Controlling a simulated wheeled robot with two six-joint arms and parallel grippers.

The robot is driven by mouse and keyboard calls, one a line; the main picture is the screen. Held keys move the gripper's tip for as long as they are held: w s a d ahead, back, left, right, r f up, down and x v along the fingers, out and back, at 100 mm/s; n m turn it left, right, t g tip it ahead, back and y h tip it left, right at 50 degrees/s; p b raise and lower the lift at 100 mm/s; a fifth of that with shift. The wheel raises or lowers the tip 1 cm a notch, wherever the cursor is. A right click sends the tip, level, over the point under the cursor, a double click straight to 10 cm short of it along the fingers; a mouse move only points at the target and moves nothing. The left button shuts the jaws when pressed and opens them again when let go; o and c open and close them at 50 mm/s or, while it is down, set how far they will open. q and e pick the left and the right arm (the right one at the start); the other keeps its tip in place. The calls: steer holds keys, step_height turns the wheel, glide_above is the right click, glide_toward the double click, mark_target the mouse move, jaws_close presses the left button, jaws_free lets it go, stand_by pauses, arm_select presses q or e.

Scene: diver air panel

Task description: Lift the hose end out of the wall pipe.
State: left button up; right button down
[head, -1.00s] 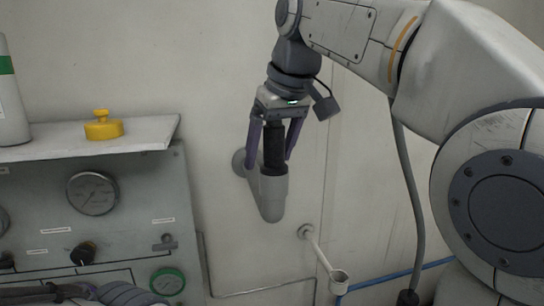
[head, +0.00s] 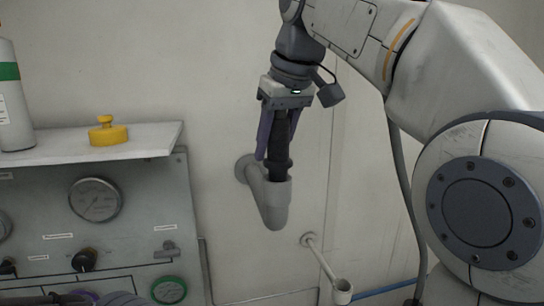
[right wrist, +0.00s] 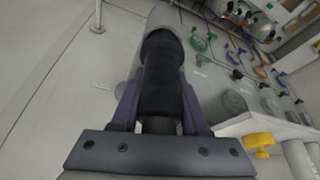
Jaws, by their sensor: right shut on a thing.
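The black hose end (head: 279,145) stands nearly upright with its lower part inside the grey wall pipe (head: 273,208), an elbow that comes out of the wall. My right gripper (head: 273,155) is shut on the hose end from above, its purple fingers above the pipe's mouth. In the right wrist view the hose end (right wrist: 161,75) lies between the two fingers and runs into the pipe (right wrist: 165,18). How deep it sits in the pipe is hidden. A small part of my left gripper (head: 90,298) shows at the bottom left edge; its jaws cannot be made out.
A gauge panel (head: 120,235) is on the left, below a shelf (head: 150,140) with a yellow knob-like piece (head: 108,132) and a bottle (head: 14,105). The wall above the pipe is clear.

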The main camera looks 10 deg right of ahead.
step_height(320, 180, up, 5)
steer(key=shift+f, duration=0.15)
steer(key=shift+r, duration=1.35)
